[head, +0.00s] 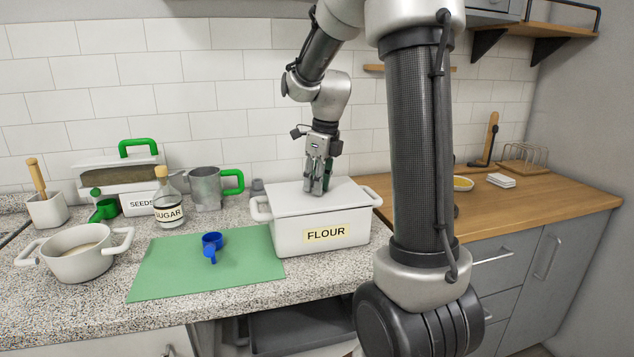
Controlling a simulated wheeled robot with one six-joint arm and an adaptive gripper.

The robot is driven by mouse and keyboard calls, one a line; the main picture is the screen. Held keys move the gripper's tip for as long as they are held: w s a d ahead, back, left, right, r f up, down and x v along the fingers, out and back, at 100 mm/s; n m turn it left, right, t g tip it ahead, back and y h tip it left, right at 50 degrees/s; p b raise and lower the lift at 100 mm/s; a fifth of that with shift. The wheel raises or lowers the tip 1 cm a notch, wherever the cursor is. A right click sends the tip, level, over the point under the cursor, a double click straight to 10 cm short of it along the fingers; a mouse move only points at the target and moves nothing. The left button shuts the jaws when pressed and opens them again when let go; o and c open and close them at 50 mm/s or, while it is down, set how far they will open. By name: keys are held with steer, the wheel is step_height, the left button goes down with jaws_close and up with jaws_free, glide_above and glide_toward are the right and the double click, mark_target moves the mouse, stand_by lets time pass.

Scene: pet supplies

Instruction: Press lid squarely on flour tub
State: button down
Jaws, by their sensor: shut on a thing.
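The white flour tub (320,237), with its "FLOUR" label at the front, stands on the speckled counter right of the green mat. The pale flat lid (350,192) lies over the tub's top and looks about level. I cannot tell from this view whether its rim is fully seated all round. My gripper (318,191) points down at the middle of the lid from above, its fingers closed on the lid. The part of the lid between the fingers is hidden by them.
A green mat (165,268) with a blue measuring scoop (212,243) lies left of the tub. A white pot (78,254), a sugar bottle (168,202), a metal mug (206,187) and a seeds tub (138,204) stand further left. The wooden counter (540,205) is mostly clear.

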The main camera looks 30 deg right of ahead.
stand_by(0.4)
steer(key=c, duration=0.6)
jaws_free()
steer(key=shift+r, duration=3.5)
jaws_close()
